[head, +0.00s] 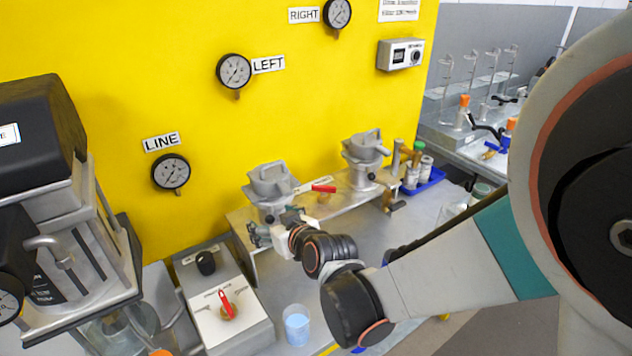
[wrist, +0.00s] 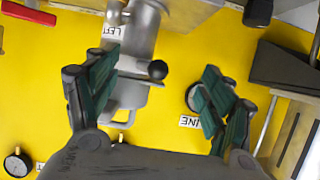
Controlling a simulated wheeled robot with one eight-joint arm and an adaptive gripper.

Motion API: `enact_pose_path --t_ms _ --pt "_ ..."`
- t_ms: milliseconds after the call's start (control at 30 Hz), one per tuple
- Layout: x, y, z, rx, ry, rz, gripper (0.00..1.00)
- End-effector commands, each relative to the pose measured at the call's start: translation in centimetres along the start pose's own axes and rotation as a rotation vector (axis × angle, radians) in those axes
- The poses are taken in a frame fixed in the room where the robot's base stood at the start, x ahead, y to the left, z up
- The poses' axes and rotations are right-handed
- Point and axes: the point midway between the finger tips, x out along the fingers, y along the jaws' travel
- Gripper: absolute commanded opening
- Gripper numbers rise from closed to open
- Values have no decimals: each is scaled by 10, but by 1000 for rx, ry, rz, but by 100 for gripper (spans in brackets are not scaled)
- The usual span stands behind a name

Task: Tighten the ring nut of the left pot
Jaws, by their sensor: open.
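The left pot (head: 270,183) is a grey metal vessel with a lobed top, standing on a raised metal shelf before the yellow wall. In the wrist view the pot (wrist: 142,38) appears upside down, with a black ball knob (wrist: 158,70) and a bent handle. My gripper (head: 262,232) is low in front of the left pot. In the wrist view my gripper (wrist: 160,62) is open, its teal-padded fingers wide apart. The left finger overlaps the pot's edge; nothing is held. I cannot clearly make out the ring nut.
A second pot (head: 366,155) stands to the right on the same shelf (head: 325,208). A red-handled valve (head: 323,188) sits between them. A control box (head: 225,305) with a red knob and a beaker (head: 297,325) are in front. A blue tray (head: 425,182) holds bottles.

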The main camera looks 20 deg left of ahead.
Motion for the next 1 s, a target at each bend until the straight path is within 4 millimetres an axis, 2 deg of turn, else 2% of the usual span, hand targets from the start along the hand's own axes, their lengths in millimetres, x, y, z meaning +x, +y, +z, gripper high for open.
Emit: enact_pose_path --t_ms 300,500,1000 --pt "-36 0 -1 1 0 0 75" --pt "-53 -1 0 0 0 -1 75" --pt "-55 -2 0 0 0 -3 75"
